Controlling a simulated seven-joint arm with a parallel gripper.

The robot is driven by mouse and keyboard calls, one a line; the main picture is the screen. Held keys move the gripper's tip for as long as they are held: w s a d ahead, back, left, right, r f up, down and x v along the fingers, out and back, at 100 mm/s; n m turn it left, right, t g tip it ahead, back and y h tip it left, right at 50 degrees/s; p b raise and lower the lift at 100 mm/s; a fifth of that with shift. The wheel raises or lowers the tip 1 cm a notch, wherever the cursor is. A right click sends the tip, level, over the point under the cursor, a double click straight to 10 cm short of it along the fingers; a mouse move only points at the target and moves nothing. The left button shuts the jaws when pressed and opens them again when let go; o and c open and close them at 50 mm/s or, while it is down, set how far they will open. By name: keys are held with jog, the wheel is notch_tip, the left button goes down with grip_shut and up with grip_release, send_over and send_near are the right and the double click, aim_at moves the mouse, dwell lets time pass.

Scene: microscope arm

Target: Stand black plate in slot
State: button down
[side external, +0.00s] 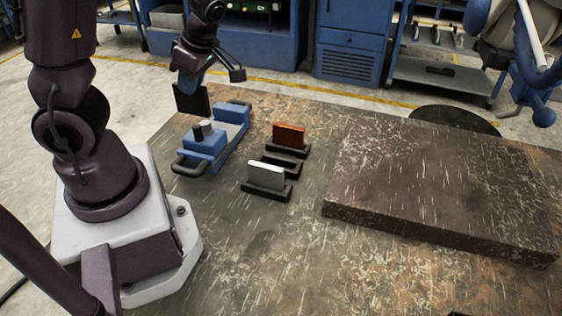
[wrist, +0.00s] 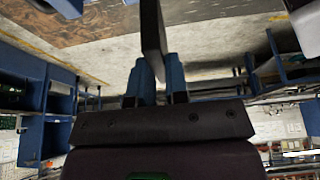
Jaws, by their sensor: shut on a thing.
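My gripper (side external: 189,84) is shut on the black plate (side external: 192,101), which hangs below the fingers. In the wrist view the plate (wrist: 152,35) is seen edge-on between the two blue fingers of the gripper (wrist: 157,75). In the side view the plate is held above and behind the blue fixture, left of the slot holders. Three black slot holders stand in a row on the table. The back one bears an orange plate (side external: 288,136), the front one bears a white plate (side external: 266,175), and the middle holder (side external: 281,164) is empty.
A large raised slab (side external: 440,190) fills the right of the table. Bare table (side external: 270,260) lies in front of the holders.

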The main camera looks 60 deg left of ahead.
jog(key=w+d, duration=0.2)
jog(key=d, duration=1.2)
jog(key=shift+w+a+f, duration=0.55)
jog(key=shift+w+f, duration=1.7)
jog(key=shift+w+a+f, duration=0.55)
jog(key=shift+w+f, duration=1.75)
jog(key=shift+w+a+f, duration=0.55)
jog(key=shift+w+f, duration=1.7)
jog(key=c, duration=1.1)
grip_release()
jog(key=shift+f, duration=0.15)
